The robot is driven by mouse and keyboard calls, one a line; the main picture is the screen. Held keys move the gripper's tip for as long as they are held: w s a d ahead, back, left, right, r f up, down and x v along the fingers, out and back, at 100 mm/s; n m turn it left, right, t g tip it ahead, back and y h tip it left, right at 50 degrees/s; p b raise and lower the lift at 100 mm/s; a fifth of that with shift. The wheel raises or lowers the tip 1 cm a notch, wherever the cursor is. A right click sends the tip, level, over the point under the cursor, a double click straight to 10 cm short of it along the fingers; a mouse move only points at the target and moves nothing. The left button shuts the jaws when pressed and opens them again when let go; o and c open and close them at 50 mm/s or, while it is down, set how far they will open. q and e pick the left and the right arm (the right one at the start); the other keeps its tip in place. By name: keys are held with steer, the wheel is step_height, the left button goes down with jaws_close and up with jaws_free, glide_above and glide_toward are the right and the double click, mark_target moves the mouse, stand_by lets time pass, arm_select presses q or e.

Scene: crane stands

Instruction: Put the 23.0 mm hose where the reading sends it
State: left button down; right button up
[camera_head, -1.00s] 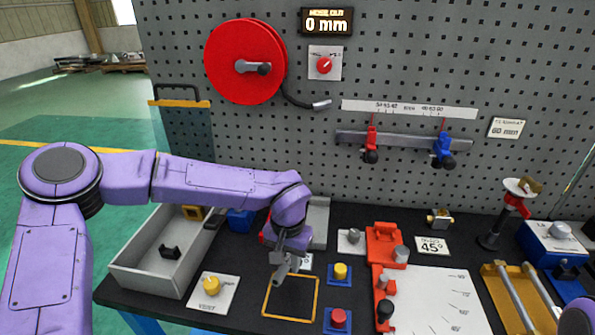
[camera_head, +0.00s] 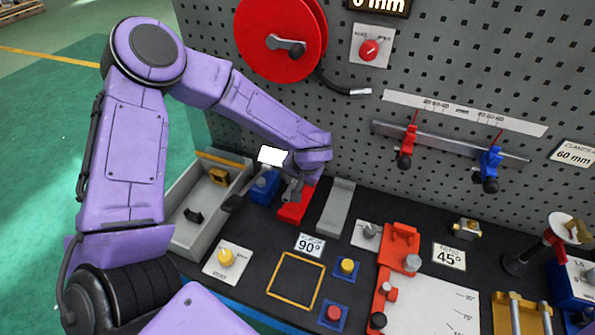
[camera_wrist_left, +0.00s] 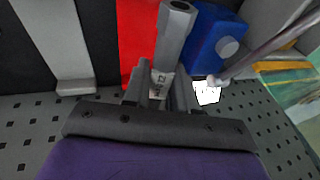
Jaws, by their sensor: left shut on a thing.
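My left gripper (camera_head: 297,192) is at the back of the bench, above a red block (camera_head: 291,211). In the left wrist view its fingers (camera_wrist_left: 160,92) are shut on a grey tube-like piece (camera_wrist_left: 173,40) with a hollow end. A small label on it is too blurred to read, so I cannot confirm it is the 23.0 mm hose. A blue block (camera_head: 265,187) stands just left of the red one, a grey channel (camera_head: 336,207) to the right. A white square (camera_head: 272,156) shows beside the gripper; no reading on it is legible. My right gripper is out of view.
A grey open bin (camera_head: 183,238) stands at left. In front are a yellow knob (camera_head: 226,257), a yellow outlined square (camera_head: 275,277) and a 90° card (camera_head: 310,245). Red clamp fixtures (camera_head: 401,245) are at right. The pegboard (camera_head: 450,60) rises behind.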

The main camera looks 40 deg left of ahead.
arm_select(q)
steer(key=shift+w+f+b, duration=0.2)
steer(key=shift+f+b, duration=2.5)
steer(key=shift+b, duration=0.6)
steer(key=shift+f, duration=0.65)
steer(key=c, duration=0.8)
jaws_free()
steer(key=shift+d, duration=0.1)
steer(key=v, duration=1)
steer(key=shift+d+r, duration=0.1)
steer(key=shift+r, duration=0.15)
